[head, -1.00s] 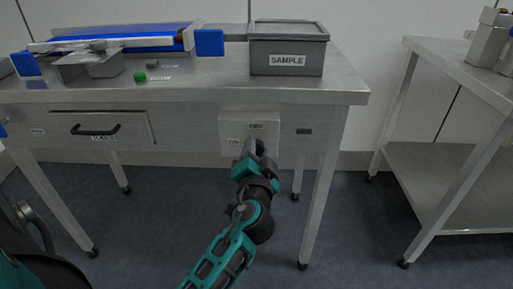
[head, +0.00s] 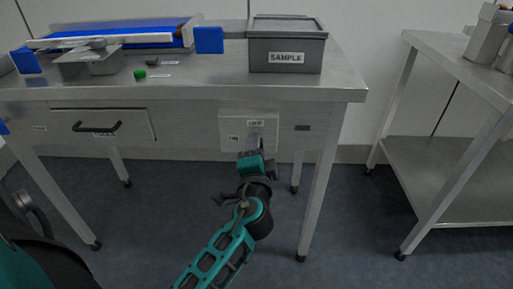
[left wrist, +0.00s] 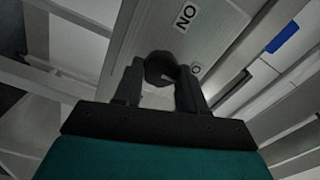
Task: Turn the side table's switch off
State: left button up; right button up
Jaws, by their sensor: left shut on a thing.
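The switch panel (head: 232,121), a pale plate labelled ON and OFF, is on the front of the steel table (head: 200,98). My left gripper (head: 254,147) is in front of the panel's lower part, under the OFF label. The left wrist view shows a dark round knob (left wrist: 159,68) between the two fingertips of my left gripper (left wrist: 160,76), which is shut on it. The ON label is above the knob there, with part of another label to its right. In the head view the gripper hides the knob, so its setting is unclear. My right gripper is not in view.
A grey SAMPLE box (head: 287,50) stands on the tabletop above the switch. A blue belt unit (head: 130,40) and a green cap (head: 140,74) are further left. A drawer with a black handle (head: 97,127) is left of the panel. Another steel table (head: 440,170) stands at right.

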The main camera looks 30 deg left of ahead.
pick_arm(q)
jog(key=shift+r, duration=0.1)
jog(key=o, duration=1.1)
jog(key=shift+c, duration=0.2)
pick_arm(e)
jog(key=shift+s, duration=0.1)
